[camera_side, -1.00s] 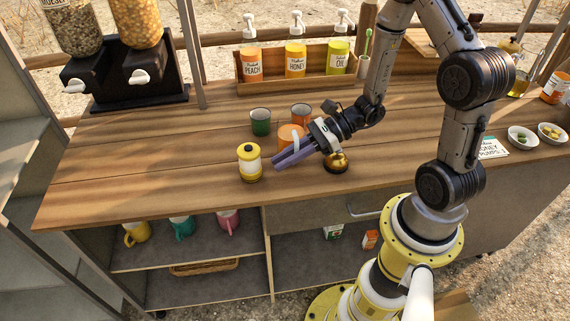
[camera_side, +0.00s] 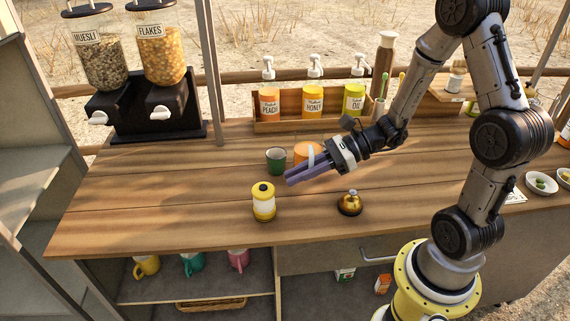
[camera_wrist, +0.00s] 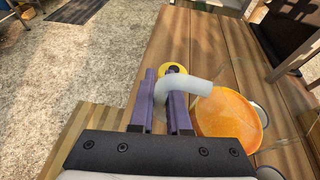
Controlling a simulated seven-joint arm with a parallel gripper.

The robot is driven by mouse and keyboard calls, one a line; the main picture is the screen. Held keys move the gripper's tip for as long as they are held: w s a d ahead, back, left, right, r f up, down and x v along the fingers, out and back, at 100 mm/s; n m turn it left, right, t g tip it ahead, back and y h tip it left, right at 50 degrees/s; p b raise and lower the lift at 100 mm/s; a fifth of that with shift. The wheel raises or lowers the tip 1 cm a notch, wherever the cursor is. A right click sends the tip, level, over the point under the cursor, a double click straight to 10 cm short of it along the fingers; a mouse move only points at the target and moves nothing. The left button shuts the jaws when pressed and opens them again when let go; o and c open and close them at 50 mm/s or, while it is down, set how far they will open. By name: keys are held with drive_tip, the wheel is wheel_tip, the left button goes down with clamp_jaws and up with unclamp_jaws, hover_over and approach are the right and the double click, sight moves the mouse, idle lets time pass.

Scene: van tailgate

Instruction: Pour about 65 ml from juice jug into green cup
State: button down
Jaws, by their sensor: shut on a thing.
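The juice jug (camera_side: 305,150), clear with orange juice inside and a pale handle, is in my gripper (camera_side: 289,181). In the wrist view, my gripper (camera_wrist: 165,75) is shut around the pale handle, with the round orange juice surface of the jug (camera_wrist: 228,117) to its right. The jug looks roughly upright and raised off the counter. The green cup (camera_side: 276,162) stands upright on the counter, just left of the jug in the side view. Its inside cannot be made out.
A yellow-and-white bottle (camera_side: 263,203) stands near the counter's front, left of a brass bell (camera_side: 350,204). A wooden rack with pump bottles (camera_side: 313,99) and the cereal dispensers (camera_side: 145,105) stand behind. The counter's left part (camera_side: 150,190) is clear.

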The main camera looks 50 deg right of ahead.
drive_tip(key=w+m+t, duration=0.1)
drive_tip(key=w, duration=0.1)
drive_tip(key=w+a+m+h, duration=0.1)
drive_tip(key=w, duration=0.1)
drive_tip(key=w+r+t+h, duration=0.1)
drive_tip(key=w, duration=0.2)
drive_tip(key=shift+a+m+t, duration=0.2)
drive_tip(key=shift+m+t, duration=0.1)
drive_tip(key=shift+m, duration=0.1)
drive_tip(key=a+r+n, duration=0.1)
drive_tip(key=a, duration=0.6)
drive_tip(key=shift+r+g+y, duration=0.3)
drive_tip(key=shift+r+g, duration=0.05)
drive_tip(key=shift+g, duration=0.05)
drive_tip(key=shift+w+d, duration=0.2)
drive_tip(key=shift+w+d+m+y, duration=0.25)
drive_tip(key=shift+d+m+y, duration=0.2)
drive_tip(key=shift+m, duration=0.25)
drive_tip(key=shift+w+d+m+y, duration=0.25)
drive_tip(key=shift+d+m+y, duration=0.2)
drive_tip(key=shift+m, duration=0.25)
drive_tip(key=shift+w+d+r+m+g+y, duration=0.3)
drive_tip(key=shift+w+d+r+m+y, duration=0.15)
drive_tip(key=shift+d+r+m, duration=0.2)
drive_tip(key=shift+w+d+f+m+y, duration=0.1)
drive_tip(key=shift+w+d+m+y, duration=0.15)
drive_tip(key=shift+d+m, duration=0.2)
drive_tip(key=shift+w+d+m+y, duration=0.15)
drive_tip(key=shift+d+m+y, duration=0.15)
drive_tip(key=shift+d+m, duration=0.1)
